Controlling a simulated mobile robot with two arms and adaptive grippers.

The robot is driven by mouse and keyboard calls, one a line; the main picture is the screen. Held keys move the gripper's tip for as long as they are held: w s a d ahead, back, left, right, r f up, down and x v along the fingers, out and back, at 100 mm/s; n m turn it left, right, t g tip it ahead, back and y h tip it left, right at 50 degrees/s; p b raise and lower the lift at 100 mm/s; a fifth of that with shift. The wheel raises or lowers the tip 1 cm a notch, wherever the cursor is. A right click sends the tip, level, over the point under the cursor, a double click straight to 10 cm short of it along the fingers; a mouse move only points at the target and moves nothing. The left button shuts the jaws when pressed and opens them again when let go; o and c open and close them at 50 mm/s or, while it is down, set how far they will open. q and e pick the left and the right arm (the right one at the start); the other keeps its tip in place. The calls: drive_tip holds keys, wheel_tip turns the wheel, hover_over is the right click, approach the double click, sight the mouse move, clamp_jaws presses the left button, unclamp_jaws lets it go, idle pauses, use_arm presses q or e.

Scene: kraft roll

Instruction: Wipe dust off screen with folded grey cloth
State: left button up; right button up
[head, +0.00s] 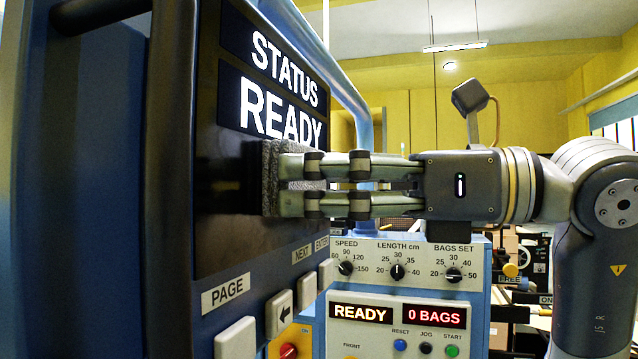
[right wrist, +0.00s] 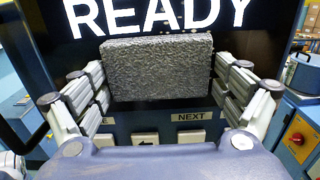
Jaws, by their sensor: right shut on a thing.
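The screen (head: 222,210) is a dark upright panel in a blue frame, showing "STATUS READY" in white letters. Its lit text also shows in the right wrist view (right wrist: 160,14). The folded grey cloth (head: 270,178) is a thick grey pad, against or very close to the screen just below "READY". In the right wrist view the cloth (right wrist: 158,68) lies between the fingers. My right gripper (head: 290,185) is shut on the cloth, reaching in from the right. My left gripper is not in view.
Below the screen are white buttons (head: 236,338) labelled PAGE, NEXT and ENTER. A control panel (head: 408,280) with dials and a "0 BAGS" display stands behind, below my right gripper. A blue tube rail (head: 350,85) runs along the screen's right side.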

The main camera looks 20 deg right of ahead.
sight(325, 187)
drive_tip(key=shift+w+d, duration=0.7)
drive_tip(key=shift+w, duration=0.35)
drive_tip(key=shift+w+d+p, duration=0.95)
drive_tip(key=shift+w+d, duration=1)
drive_tip(key=shift+w, duration=1)
drive_tip(key=shift+s+a+f+b, duration=0.15)
drive_tip(key=shift+s+a, duration=0.35)
drive_tip(key=shift+s, duration=0.25)
drive_tip(key=shift+s+a+r+b, duration=0.1)
drive_tip(key=shift+s+a+b, duration=0.05)
drive_tip(key=shift+s+a, duration=0.5)
drive_tip(key=shift+s+a+f+b, duration=0.15)
drive_tip(key=shift+s+a, duration=0.25)
drive_tip(key=shift+s, duration=0.45)
drive_tip(key=shift+s+a+r, duration=0.1)
drive_tip(key=shift+s+a, duration=0.7)
drive_tip(key=shift+s, duration=0.35)
drive_tip(key=shift+s+a+r, duration=0.1)
drive_tip(key=shift+s+a, duration=0.65)
drive_tip(key=shift+s, duration=0.35)
drive_tip(key=shift+w+d+r+p, duration=1)
drive_tip(key=shift+w+d+p, duration=0.55)
drive_tip(key=shift+w+d, duration=2.25)
drive_tip(key=s+a+b, duration=0.1)
drive_tip(key=s+a, duration=0.6)
drive_tip(key=shift+s+a, duration=0.25)
drive_tip(key=shift+a, duration=0.1)
